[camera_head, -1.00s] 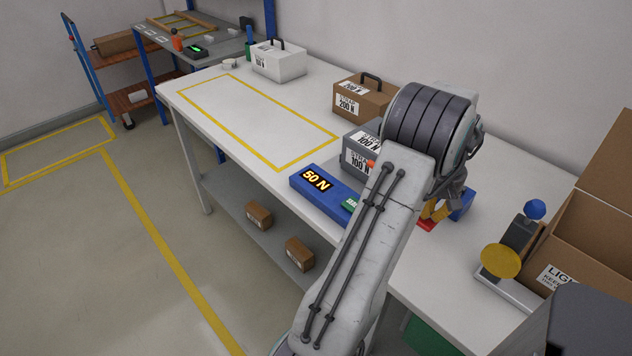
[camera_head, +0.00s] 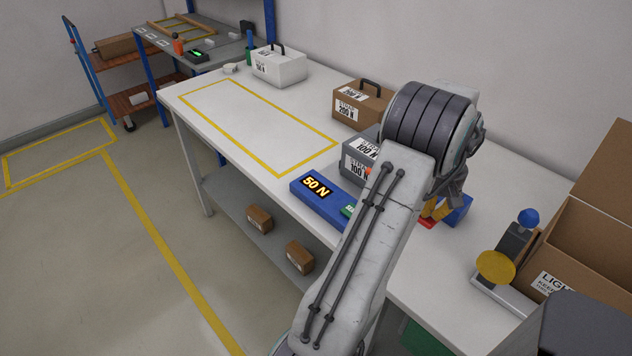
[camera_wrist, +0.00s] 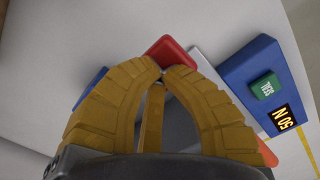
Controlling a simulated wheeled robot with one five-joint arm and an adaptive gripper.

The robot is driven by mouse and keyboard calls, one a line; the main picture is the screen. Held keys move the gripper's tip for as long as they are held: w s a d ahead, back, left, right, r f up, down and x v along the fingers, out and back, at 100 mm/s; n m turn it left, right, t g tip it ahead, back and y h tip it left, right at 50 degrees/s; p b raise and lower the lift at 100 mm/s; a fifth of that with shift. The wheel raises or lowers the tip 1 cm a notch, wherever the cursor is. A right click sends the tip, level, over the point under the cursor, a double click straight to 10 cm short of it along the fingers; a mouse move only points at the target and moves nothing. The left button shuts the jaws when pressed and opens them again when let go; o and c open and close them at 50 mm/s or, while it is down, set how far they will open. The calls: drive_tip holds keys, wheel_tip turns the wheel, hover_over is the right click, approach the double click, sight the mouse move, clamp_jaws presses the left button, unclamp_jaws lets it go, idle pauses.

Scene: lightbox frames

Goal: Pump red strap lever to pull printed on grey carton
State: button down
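The grey carton (camera_head: 350,172) stands on the bench, its label reading 100 N, partly hidden by my arm. In front of it lies a blue unit (camera_head: 311,204) whose display reads 50 N; it also shows in the wrist view (camera_wrist: 238,72), with a green button (camera_wrist: 266,87). A red part (camera_wrist: 168,51), apparently the strap lever, is at my fingertips in the wrist view. My gripper (camera_wrist: 169,71) has its yellow fingertips nearly together at the red part's edge. Whether anything is pinched between them is hidden. In the head view my arm hides most of this area.
A brown 200 N carton (camera_head: 352,109) and a white carton (camera_head: 279,70) stand farther back. At right are a stand with a yellow disc (camera_head: 496,268) and blue knob, and an open cardboard box (camera_head: 588,245). The yellow-outlined bench area (camera_head: 262,128) is empty.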

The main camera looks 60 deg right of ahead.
drive_tip(key=shift+r+p, duration=1.7)
drive_tip(key=shift+r, duration=0.7)
